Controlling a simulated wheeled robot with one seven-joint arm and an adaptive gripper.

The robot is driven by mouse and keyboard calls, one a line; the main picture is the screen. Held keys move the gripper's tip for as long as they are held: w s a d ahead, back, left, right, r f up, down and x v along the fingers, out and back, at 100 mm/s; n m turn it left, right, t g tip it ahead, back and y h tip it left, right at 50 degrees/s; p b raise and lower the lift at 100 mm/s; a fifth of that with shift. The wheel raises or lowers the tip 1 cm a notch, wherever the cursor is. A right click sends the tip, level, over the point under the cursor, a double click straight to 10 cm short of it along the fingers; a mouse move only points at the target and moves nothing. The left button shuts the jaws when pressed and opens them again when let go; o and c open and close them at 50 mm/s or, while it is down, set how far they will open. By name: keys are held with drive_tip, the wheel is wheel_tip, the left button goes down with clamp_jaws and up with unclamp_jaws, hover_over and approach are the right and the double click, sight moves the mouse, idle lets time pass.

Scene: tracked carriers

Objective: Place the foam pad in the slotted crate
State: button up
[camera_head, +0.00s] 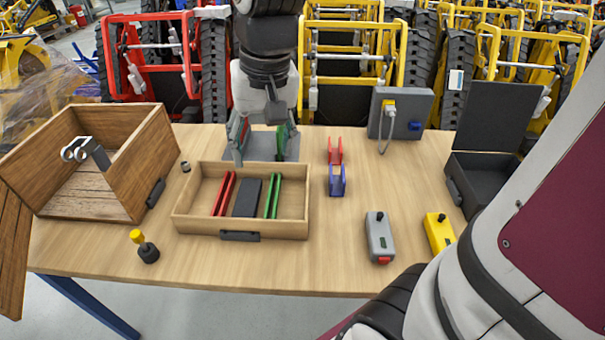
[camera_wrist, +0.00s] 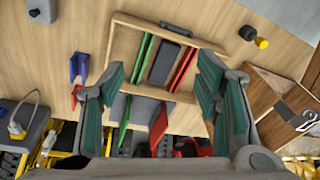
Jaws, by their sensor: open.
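A shallow wooden tray (camera_head: 190,222), seemingly the slotted crate, stands mid-table with paired red strips (camera_head: 223,194) and green strips (camera_head: 272,196) inside. A dark grey flat block (camera_head: 247,198), perhaps the foam pad, lies between the pairs; it also shows in the wrist view (camera_wrist: 163,64). My gripper (camera_head: 265,150) is open behind the tray, above a grey plate (camera_wrist: 143,106) bearing an upright green panel (camera_wrist: 125,124) and red panel (camera_wrist: 158,127). In the wrist view nothing is clamped between my fingers (camera_wrist: 158,82). I cannot tell whether the fingers touch the panels.
An open wooden box (camera_head: 95,205) stands left, a yellow-topped knob (camera_head: 146,248) near it. Red (camera_head: 335,152) and blue (camera_head: 337,183) U-shaped holders stand right of the tray. A grey switch box (camera_head: 380,238), a yellow one (camera_head: 438,232) and an open black case (camera_head: 485,180) are further right.

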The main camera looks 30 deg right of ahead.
drive_tip(key=s+r+n+t, duration=0.1)
drive_tip(key=s+n, duration=0.2)
drive_tip(key=s, duration=1.3)
drive_tip(key=shift+d+r+t, duration=0.2)
drive_tip(key=shift+r+t, duration=0.1)
drive_tip(key=shift+r, duration=0.1)
